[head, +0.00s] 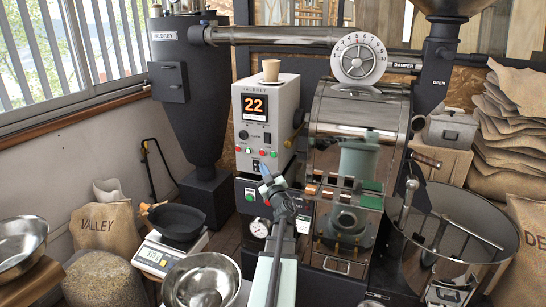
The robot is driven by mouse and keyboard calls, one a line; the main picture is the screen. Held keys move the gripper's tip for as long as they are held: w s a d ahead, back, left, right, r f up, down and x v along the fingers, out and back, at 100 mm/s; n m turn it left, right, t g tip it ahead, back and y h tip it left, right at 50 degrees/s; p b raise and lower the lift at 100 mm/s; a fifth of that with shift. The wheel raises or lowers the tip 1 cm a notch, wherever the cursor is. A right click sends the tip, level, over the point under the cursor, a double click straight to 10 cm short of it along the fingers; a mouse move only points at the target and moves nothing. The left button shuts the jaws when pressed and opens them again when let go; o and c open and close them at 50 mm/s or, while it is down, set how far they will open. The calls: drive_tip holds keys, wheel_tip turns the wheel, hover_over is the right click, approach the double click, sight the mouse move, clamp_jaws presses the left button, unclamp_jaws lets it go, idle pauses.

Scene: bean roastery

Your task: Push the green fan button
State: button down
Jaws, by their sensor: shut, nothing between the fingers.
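The control box (266,118) is light grey with an orange "22" display and a row of small red and green buttons along its lower front. Below it, a black panel (240,216) carries a small green button (250,195) at its upper left. The labels are too small to read, so I cannot tell which green button is the fan's. My gripper (267,178) is shut and empty, with a blue tip showing. In the picture it overlaps the lower edge of the control box, right of the black panel's green button. I cannot tell whether it touches anything.
A round gauge (260,228) sits below the green button. The shiny roaster drum (357,130) stands right of my gripper, and a cooling bin (455,245) lies further right. A paper cup (271,70) stands on the control box. A scale with a black pan (178,222) is at left.

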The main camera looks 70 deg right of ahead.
drive_tip(key=shift+d, duration=3.75)
drive_tip(key=shift+d, duration=0.1)
drive_tip(key=shift+d, duration=0.3)
drive_tip(key=shift+d, duration=0.4)
drive_tip(key=shift+a, duration=0.85)
drive_tip(key=shift+a, duration=2.5)
